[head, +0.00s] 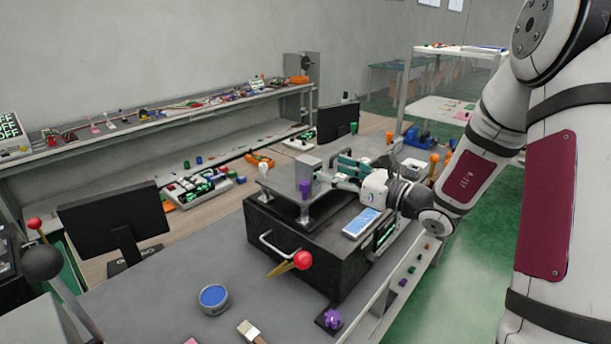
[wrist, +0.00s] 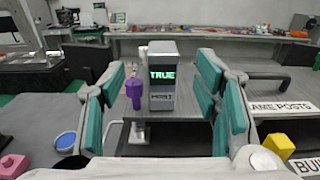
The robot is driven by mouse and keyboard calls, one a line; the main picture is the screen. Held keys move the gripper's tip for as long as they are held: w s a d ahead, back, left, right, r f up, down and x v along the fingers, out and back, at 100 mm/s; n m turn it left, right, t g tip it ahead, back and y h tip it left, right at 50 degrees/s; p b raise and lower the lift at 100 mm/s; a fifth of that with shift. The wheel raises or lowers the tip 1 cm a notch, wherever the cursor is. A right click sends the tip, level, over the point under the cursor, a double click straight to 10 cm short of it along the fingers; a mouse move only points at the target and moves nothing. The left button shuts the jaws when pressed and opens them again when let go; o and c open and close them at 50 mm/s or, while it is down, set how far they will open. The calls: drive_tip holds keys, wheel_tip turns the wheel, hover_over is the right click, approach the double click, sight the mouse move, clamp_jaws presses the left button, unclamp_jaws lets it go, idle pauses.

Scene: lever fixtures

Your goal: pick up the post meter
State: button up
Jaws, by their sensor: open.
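The post meter (wrist: 162,98) is a small grey upright box with a lit screen reading TRUE and a POST label. It stands ahead, between my finger pads in the wrist view. In the head view it is the grey box (head: 307,164) on the raised plate. My gripper (head: 335,170) is open around or just short of it, with teal pads on both sides; it also shows in the wrist view (wrist: 165,92). I cannot tell whether any pad touches the meter. A purple peg-like piece (wrist: 134,92) stands close to the meter's left side, near the left pads.
The black box fixture (head: 300,240) under the plate has a red-knobbed lever (head: 302,260) in front. A blue-topped tin (head: 213,297) and a brush (head: 250,331) lie on the bench. A yellow block (wrist: 279,146) is at right. A monitor (head: 115,220) stands left.

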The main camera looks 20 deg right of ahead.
sight(318, 163)
drive_tip(key=p+x, duration=0.1)
drive_tip(key=x, duration=0.8)
drive_tip(key=shift+w+d, duration=0.1)
drive_tip(key=shift+w, duration=0.05)
clamp_jaws()
